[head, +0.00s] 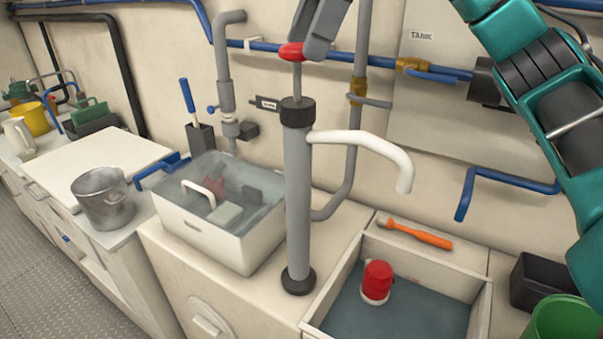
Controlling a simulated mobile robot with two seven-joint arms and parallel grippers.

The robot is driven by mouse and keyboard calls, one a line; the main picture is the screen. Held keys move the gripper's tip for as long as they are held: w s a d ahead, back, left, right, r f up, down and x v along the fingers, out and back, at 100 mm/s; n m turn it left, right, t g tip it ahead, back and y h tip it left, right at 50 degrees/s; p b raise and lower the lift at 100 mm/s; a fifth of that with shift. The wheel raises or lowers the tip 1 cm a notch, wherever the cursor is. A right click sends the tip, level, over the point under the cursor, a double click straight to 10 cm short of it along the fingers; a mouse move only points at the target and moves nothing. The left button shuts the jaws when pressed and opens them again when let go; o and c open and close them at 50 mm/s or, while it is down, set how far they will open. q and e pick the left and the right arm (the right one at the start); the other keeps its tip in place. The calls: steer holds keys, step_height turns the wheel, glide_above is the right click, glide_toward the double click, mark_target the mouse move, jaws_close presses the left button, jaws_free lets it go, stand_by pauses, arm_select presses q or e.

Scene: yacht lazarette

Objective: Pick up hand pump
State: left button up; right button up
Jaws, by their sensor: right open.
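The hand pump (298,200) stands upright on the pale counter in the middle of the head view. It has a tall grey barrel, a black collar, a black foot, a white curved spout and a thin rod topped by a red handle (290,52). My right gripper (310,45) is at the top edge of the view, with its grey fingers open at the red handle. The fingers overlap the handle's right end in the picture; I cannot tell whether they touch it. The rest of this gripper is cut off by the frame. My left gripper is not in view.
Left of the pump is a white water-filled bin (222,245) with items inside. Right of it are a sunken basin (485,310) holding a red-and-white object (377,282), and an orange-handled tool (420,235). Pipes (260,46) run along the wall. A metal pot (104,197) stands left.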

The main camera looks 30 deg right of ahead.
steer(key=x, duration=0.5)
steer(key=shift+w+b, duration=0.1)
steer(key=shift+b, duration=0.2)
steer(key=shift+r, duration=0.1)
jaws_close()
stand_by(0.5)
